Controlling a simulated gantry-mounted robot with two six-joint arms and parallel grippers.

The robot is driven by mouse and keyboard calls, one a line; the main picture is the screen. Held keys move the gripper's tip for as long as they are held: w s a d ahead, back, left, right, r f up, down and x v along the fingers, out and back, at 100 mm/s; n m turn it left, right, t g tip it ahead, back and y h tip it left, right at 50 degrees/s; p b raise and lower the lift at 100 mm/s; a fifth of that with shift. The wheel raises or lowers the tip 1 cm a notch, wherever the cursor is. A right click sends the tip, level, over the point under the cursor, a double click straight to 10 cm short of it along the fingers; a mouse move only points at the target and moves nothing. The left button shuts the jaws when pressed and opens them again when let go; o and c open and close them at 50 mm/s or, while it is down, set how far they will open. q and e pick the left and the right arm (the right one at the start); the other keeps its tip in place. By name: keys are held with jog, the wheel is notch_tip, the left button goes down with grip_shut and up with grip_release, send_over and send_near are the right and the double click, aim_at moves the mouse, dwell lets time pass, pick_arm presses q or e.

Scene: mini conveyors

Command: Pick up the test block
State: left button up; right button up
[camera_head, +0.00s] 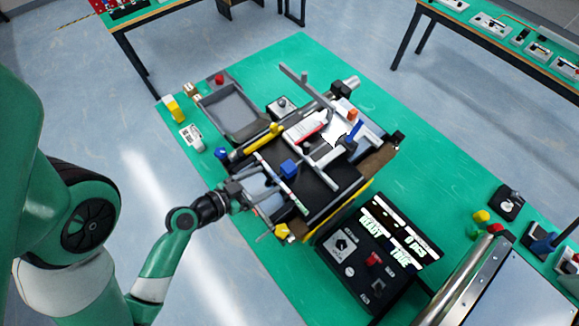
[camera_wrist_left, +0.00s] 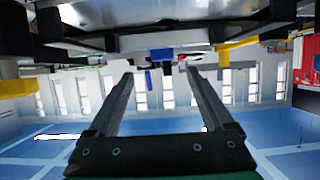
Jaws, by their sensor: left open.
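A blue block (camera_head: 289,168), which looks like the test block, sits on the black belt of the mini conveyor (camera_head: 325,172). My left gripper (camera_head: 272,197) is open and empty at the conveyor's near left side, short of the blue block and apart from it. In the left wrist view the two fingers (camera_wrist_left: 159,72) are spread with nothing between them. A blue piece (camera_wrist_left: 162,54), perhaps the same block, shows beyond the fingertips in that view, which looks upside down. My right gripper is not in view.
A grey tray (camera_head: 232,113) lies on the green table (camera_head: 440,185) behind the gripper. A black control box (camera_head: 372,250) with lit displays stands at the front right. Yellow brackets (camera_head: 282,231) and rails edge the conveyor.

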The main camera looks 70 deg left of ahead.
aim_at(286, 168)
pick_arm(q)
jog(key=p+x, duration=0.1)
jog(key=x, duration=0.3)
jog(key=shift+w+r+p, duration=0.15)
jog(key=shift+r+p, duration=0.05)
jog(key=shift+p, duration=0.2)
jog(key=shift+w+a+f, duration=0.25)
jog(key=shift+w+f, duration=0.1)
jog(key=shift+w, duration=0.1)
jog(key=shift+w+a+f+p, duration=0.1)
jog(key=shift+w+a+p, duration=0.05)
jog(key=shift+w+p, duration=0.15)
jog(key=p+x, duration=0.1)
jog(key=x, duration=0.3)
jog(key=shift+w+a, duration=0.15)
jog(key=shift+a, duration=0.1)
grip_shut()
